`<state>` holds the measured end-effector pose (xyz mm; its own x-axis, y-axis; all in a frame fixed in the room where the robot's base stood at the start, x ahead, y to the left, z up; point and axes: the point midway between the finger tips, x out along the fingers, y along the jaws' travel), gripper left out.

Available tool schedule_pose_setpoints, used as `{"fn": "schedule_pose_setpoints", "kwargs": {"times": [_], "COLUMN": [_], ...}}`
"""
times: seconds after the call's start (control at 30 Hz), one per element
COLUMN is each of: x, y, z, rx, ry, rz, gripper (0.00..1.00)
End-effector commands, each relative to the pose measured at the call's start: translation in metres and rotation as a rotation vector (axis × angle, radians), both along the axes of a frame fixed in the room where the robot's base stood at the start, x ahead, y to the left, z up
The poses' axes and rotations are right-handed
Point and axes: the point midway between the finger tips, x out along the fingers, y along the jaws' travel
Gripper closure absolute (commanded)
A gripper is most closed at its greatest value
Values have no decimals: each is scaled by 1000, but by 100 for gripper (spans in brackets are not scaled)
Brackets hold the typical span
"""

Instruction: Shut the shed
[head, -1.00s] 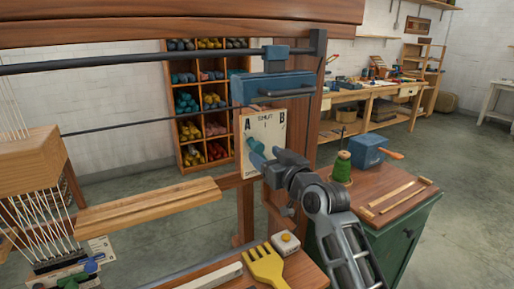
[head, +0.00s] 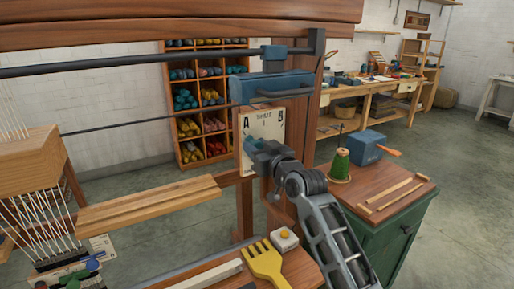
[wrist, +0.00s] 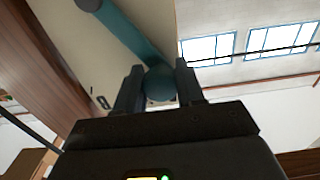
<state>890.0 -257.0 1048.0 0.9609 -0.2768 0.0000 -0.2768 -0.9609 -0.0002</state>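A pale panel (head: 263,127) marked A, SHUT and B stands on the loom's right post. A teal lever (wrist: 130,36) runs across this panel from a round pivot and ends in a ball knob (wrist: 160,84). In the head view my gripper (head: 258,150) is at the lower part of the panel and hides most of the lever. In the wrist view the knob sits between my two fingers and fills the gap, so my gripper appears shut on it. The lever's exact angle against the marks is hidden in the head view.
A wooden beam (head: 150,204) and white warp threads are at left. A yellow comb (head: 265,264) lies below my arm. A green cabinet (head: 385,234) with a green spool (head: 340,165) stands at right.

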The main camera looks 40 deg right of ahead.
Motion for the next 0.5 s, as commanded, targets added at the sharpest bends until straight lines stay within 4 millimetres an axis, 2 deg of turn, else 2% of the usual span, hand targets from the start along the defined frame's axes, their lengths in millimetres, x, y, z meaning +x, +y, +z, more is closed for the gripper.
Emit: {"fn": "schedule_pose_setpoints", "kwargs": {"times": [0.07,0.37,0.5], "x": [0,0,0], "y": [0,0,0], "z": [0,0,0], "rx": [0,0,0], "ry": [0,0,0], "rz": [0,0,0], "gripper": [71,100,100]}}
